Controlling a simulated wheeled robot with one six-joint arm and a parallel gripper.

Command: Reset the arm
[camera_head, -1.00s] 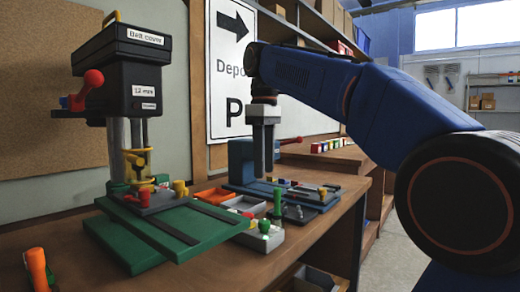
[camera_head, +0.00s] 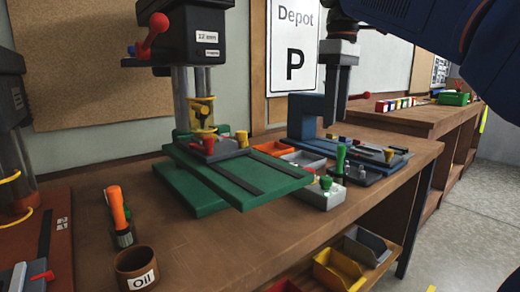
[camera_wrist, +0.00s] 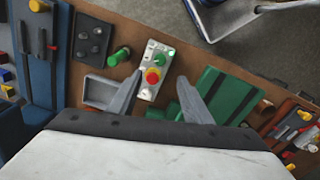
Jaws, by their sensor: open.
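My gripper (camera_head: 334,85) hangs from my blue arm at the upper right of the head view, fingers pointing down, in front of the blue machine on the bench. In the wrist view my gripper (camera_wrist: 158,98) shows two grey fingers spread apart with nothing held between them. The control box (camera_head: 318,190) also shows in the head view, at the bench's front edge. The gripper appears above the bench, apart from it.
A green drill-press base (camera_head: 225,180) stands mid-bench beside a blue machine (camera_head: 306,117). An orange-handled tool (camera_head: 118,210) and an Oil pot (camera_head: 137,270) stand at front left. Yellow (camera_head: 338,270) and grey bins sit on the shelf below. Open floor (camera_head: 455,220) lies at right.

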